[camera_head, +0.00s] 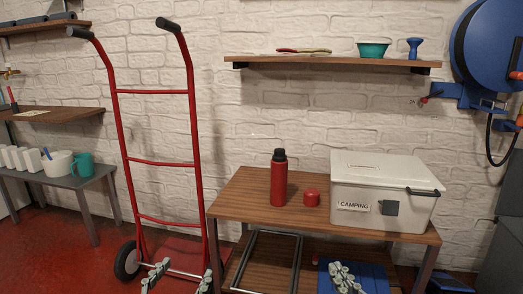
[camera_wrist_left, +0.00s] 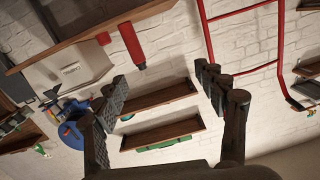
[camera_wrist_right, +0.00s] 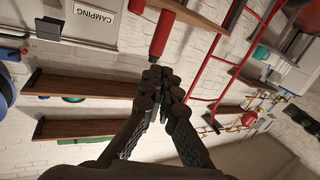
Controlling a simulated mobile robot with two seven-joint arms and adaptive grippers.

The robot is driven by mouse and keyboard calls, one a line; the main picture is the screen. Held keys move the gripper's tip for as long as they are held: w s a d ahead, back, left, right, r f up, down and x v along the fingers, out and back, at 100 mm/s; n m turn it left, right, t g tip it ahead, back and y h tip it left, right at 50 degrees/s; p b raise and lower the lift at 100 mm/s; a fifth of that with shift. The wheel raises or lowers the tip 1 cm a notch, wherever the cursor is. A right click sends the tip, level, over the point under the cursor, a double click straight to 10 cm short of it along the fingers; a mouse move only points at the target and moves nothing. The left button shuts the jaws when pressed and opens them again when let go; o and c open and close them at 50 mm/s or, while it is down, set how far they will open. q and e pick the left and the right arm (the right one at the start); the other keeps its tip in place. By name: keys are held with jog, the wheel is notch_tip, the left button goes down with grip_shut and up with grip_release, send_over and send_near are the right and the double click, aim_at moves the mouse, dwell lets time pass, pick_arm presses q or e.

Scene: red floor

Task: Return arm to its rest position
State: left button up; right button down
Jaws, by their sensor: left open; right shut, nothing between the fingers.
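My left gripper (camera_head: 179,278) shows at the bottom edge of the head view, in front of the red hand truck's base, with its fingers apart. In the left wrist view (camera_wrist_left: 160,78) its two fingers are wide apart with nothing between them. My right gripper (camera_head: 343,277) shows at the bottom edge of the head view, below the front of the wooden table. In the right wrist view (camera_wrist_right: 162,78) its fingers meet at the tips and hold nothing. Most of both arms is out of view in the head view.
A wall shelf (camera_head: 330,62) hangs above. Red floor (camera_head: 60,245) is clear at left.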

pick_arm(q)
jog(key=s+a+f+g+y+p, duration=0.1)
jog(key=s+a+f+g+p, duration=0.1)
jog(key=s+f, duration=0.4)
jog(key=s+a+f+n+g+y+p, duration=0.1)
jog(key=s+a+f+g+y+p, duration=0.1)
jog(key=s+a+f+g, duration=0.3)
jog(key=s+a+f+n+g+y+p, duration=0.1)
jog(key=s+a+f+g+p, duration=0.3)
jog(key=s+f+g, duration=0.2)
jog(key=s+f, duration=0.2)
jog(key=s, duration=0.2)
jog(key=shift+s+f+g, duration=0.2)
jog(key=shift+s+g, duration=0.2)
pick_arm(e)
jog(key=s+d+f+g+h, duration=0.1)
jog(key=s+d+f+g, duration=0.2)
jog(key=s+f, duration=0.3)
jog(key=s+d+f+m+g+h, duration=0.1)
jog(key=s+d+f+g+h, duration=0.1)
jog(key=s+d+f+g, duration=0.2)
jog(key=s+d+f+m+g+h, duration=0.1)
jog(key=s+d+f+g, duration=0.3)
jog(key=s+f, duration=0.5)
jog(key=s+g, duration=0.2)
jog(key=shift+s+f+g, duration=0.15)
jog(key=shift+s+g, duration=0.25)
